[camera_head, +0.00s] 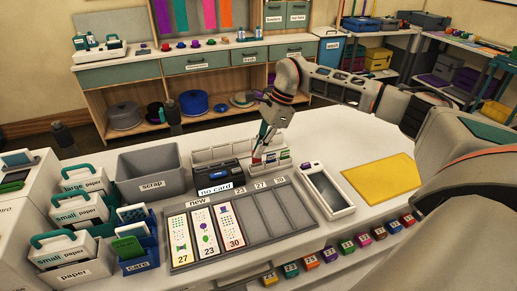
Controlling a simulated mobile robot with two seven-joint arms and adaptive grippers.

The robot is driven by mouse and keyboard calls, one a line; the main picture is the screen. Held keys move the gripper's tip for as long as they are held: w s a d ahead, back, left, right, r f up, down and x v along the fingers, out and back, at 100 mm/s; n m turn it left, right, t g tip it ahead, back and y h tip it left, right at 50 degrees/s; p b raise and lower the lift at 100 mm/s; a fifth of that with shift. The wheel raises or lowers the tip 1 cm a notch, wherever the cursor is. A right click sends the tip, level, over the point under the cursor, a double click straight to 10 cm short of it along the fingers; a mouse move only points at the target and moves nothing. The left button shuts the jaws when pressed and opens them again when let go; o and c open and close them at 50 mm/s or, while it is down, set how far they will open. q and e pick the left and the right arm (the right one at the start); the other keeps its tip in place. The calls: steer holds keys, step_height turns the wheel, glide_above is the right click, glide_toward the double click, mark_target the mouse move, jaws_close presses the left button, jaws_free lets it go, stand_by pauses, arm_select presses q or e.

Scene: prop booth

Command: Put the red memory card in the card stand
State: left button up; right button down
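My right gripper (259,152) points down over the right part of a pale grey slotted rack (212,153), behind the dark tray. A small red piece (257,160), which looks like the red memory card, shows at its fingertips. The gripper is too small and too much in line with the rack to tell whether it is shut on the red piece. Small green and white pieces (281,157) sit just right of the fingertips. I cannot make out for sure which part is the card stand. My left gripper is not in view.
A dark tray (252,217) with numbered columns holds cards at its left. A "no card" label (214,189) and dark blue devices (222,176) lie behind it. A grey scrap bin (151,174), blue card crate (139,265), pale open box (327,192) and yellow mat (382,179) stand around.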

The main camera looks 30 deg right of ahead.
steer(key=shift+f, duration=0.25)
steer(key=shift+f, duration=1.1)
steer(key=c, duration=2.2)
jaws_free()
steer(key=v, duration=1.2)
